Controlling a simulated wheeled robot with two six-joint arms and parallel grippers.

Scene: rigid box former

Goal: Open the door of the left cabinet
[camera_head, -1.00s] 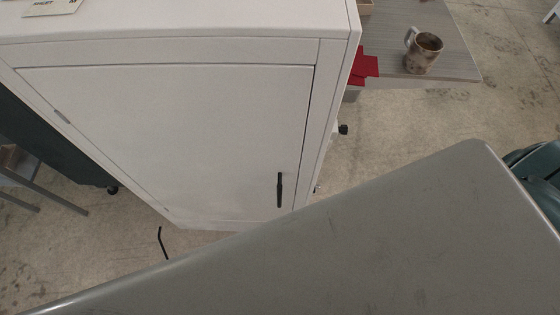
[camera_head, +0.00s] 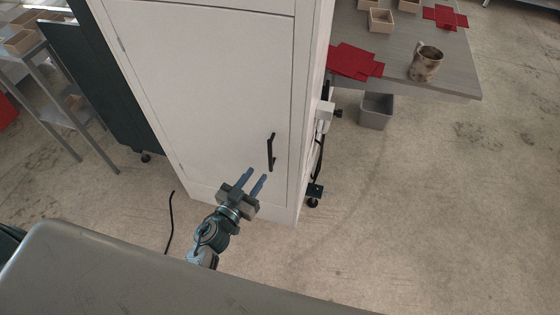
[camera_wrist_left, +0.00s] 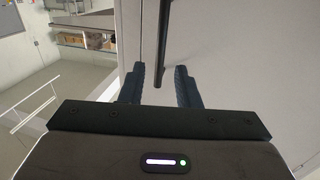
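The white cabinet door (camera_head: 205,85) is closed, with a black vertical bar handle (camera_head: 271,152) near its right edge. My left gripper (camera_head: 257,178) is open, just below and left of the handle in the head view, its fingers pointing up toward it. In the left wrist view the handle (camera_wrist_left: 163,45) runs down between the two open fingers (camera_wrist_left: 160,86), its end near the fingertips. Whether a finger touches it I cannot tell. The gripper is not closed on the handle. My right gripper is not in view.
A grey table (camera_head: 458,62) at the upper right holds a mug (camera_head: 426,64), red sheets (camera_head: 352,61) and small wooden boxes (camera_head: 381,20). A grey bin (camera_head: 376,111) stands below it. A dark panel on wheels (camera_head: 100,85) is left of the cabinet. Open floor lies to the right.

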